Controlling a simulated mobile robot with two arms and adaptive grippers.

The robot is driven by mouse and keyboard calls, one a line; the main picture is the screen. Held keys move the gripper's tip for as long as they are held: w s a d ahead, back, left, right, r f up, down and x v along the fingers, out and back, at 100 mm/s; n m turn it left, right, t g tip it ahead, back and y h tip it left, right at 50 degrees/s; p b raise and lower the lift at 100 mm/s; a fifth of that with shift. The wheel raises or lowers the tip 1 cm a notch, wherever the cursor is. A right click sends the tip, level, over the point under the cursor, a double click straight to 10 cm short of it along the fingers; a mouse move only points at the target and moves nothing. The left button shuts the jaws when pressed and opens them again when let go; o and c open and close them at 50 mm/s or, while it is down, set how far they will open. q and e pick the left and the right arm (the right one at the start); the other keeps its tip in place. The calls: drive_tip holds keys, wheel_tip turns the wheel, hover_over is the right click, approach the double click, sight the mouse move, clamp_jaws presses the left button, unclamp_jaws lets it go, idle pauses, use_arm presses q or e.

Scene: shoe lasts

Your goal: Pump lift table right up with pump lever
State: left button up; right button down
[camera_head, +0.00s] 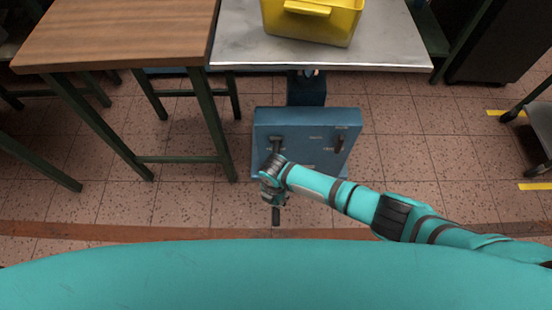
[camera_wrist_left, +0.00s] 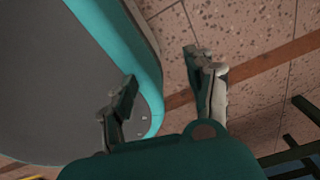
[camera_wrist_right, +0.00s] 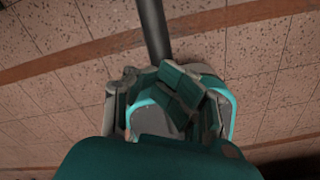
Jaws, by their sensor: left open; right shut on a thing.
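The lift table has a grey metal top (camera_head: 390,45) and a blue base (camera_head: 318,122) on the floor below it. Its dark pump lever (camera_head: 276,217) projects from the left part of the base towards me. My right gripper (camera_head: 273,188) is shut on the lever, with the lever's end showing beyond the fingers. In the right wrist view the dark rod of the lever (camera_wrist_right: 153,28) runs into the closed fingers (camera_wrist_right: 168,88), which hide part of it. My left gripper (camera_wrist_left: 163,82) is open and empty in the left wrist view, and is outside the head view.
A yellow crate (camera_head: 315,25) stands on the metal top. A wooden table (camera_head: 125,35) with green legs adjoins it on the left. A second, smaller dark lever (camera_head: 341,138) is on the right of the base. The tiled floor around the base is mostly clear.

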drive_tip(key=f+b, duration=0.1)
drive_tip(key=f, duration=0.2)
drive_tip(key=s+d+f+b, duration=0.1)
drive_tip(key=shift+f+b, duration=0.3)
drive_tip(key=shift+w+r, duration=0.1)
drive_tip(key=shift+r, duration=0.1)
drive_tip(key=r+p, duration=0.2)
drive_tip(key=w+r+p, duration=0.1)
drive_tip(key=r+p, duration=0.1)
drive_tip(key=r, duration=0.1)
drive_tip(key=shift+p, duration=0.35)
use_arm(q)
wheel_tip(320, 180, up, 10)
drive_tip(key=p, duration=0.8)
drive_tip(key=shift+d+f, duration=0.2)
drive_tip(key=shift+f, duration=0.05)
use_arm(e)
wheel_tip(320, 180, up, 10)
drive_tip(key=w, duration=0.2)
drive_tip(key=shift+a+r, duration=0.2)
drive_tip(key=shift+r, duration=0.05)
use_arm(q)
drive_tip(key=shift+a, duration=0.15)
